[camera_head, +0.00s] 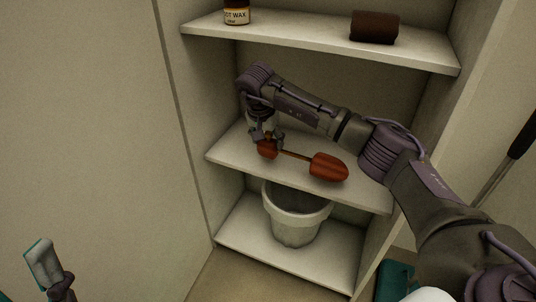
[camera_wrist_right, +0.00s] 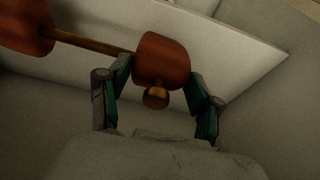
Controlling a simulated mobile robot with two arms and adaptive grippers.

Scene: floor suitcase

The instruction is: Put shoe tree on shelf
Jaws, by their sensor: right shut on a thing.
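The shoe tree (camera_head: 328,167) is reddish-brown wood with two blocks joined by a thin rod. It is at the middle shelf (camera_head: 227,155) of the cabinet, its larger block near the front edge. Whether it rests on the board or is just above it, I cannot tell. My right gripper (camera_head: 266,137) is shut on its smaller heel block at the left end. In the right wrist view, the fingers lie on both sides of the heel block (camera_wrist_right: 163,62), with a round brass knob below it. My left gripper (camera_head: 62,284) shows only partly at the lower left, away from the cabinet.
The top shelf (camera_head: 300,39) holds a boot wax bottle (camera_head: 237,13) and a dark brown roll-like object (camera_head: 374,27). A pale bucket (camera_head: 295,216) stands on the bottom shelf (camera_head: 250,238). The cabinet's side walls flank my right arm. The rear left of the middle shelf looks clear.

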